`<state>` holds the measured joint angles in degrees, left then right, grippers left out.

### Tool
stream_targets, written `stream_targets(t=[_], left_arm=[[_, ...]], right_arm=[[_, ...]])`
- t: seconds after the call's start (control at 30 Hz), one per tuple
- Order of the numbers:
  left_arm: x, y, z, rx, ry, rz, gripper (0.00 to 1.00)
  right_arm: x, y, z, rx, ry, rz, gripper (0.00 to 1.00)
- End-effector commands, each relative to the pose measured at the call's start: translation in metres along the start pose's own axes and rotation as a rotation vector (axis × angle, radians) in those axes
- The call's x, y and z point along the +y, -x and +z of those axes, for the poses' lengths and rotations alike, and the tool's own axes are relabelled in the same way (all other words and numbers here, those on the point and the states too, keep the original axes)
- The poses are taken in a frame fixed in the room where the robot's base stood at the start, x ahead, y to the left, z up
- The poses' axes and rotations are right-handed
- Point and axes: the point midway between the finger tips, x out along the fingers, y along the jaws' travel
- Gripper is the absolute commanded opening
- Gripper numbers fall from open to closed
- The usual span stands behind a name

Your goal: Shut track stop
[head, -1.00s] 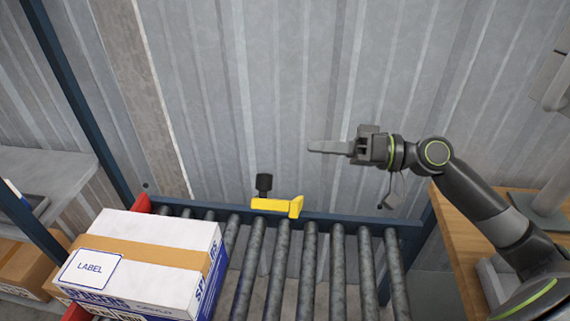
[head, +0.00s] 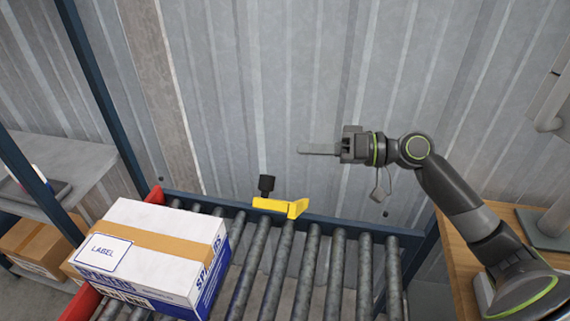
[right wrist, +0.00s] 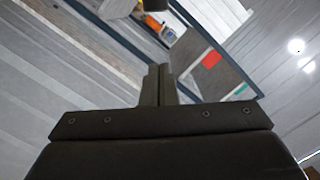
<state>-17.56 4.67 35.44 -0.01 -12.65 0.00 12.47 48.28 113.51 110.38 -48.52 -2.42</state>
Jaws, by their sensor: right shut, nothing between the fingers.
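The track stop is a yellow bar (head: 281,206) with a black knob (head: 266,185), mounted at the far blue rail of the roller track (head: 308,262). My right gripper (head: 318,149) is shut and empty, pointing left in the air above and to the right of the stop, not touching it. Its closed fingers also show in the right wrist view (right wrist: 158,84). My left gripper is not in view.
A white and blue labelled box (head: 150,254) stands on the left of the rollers beside a red side guard (head: 82,303). A wooden table (head: 512,232) is at right. A corrugated wall rises behind the track.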

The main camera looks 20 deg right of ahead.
Motion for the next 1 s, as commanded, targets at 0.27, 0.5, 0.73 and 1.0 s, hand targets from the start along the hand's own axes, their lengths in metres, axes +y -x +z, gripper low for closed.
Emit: stream_targets(t=[0.27,0.5,0.73,1.0], left_arm=[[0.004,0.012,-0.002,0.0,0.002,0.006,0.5],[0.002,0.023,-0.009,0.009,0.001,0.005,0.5],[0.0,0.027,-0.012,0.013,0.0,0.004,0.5],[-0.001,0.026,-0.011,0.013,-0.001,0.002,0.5]], right_arm=[[-0.003,-0.033,-0.002,0.002,-0.003,-0.005,0.0],[-0.002,-0.048,0.02,0.0,-0.006,-0.001,0.0],[-0.001,-0.052,0.037,0.0,-0.002,0.0,0.0],[0.0,-0.052,0.039,0.0,0.0,0.001,0.0]])
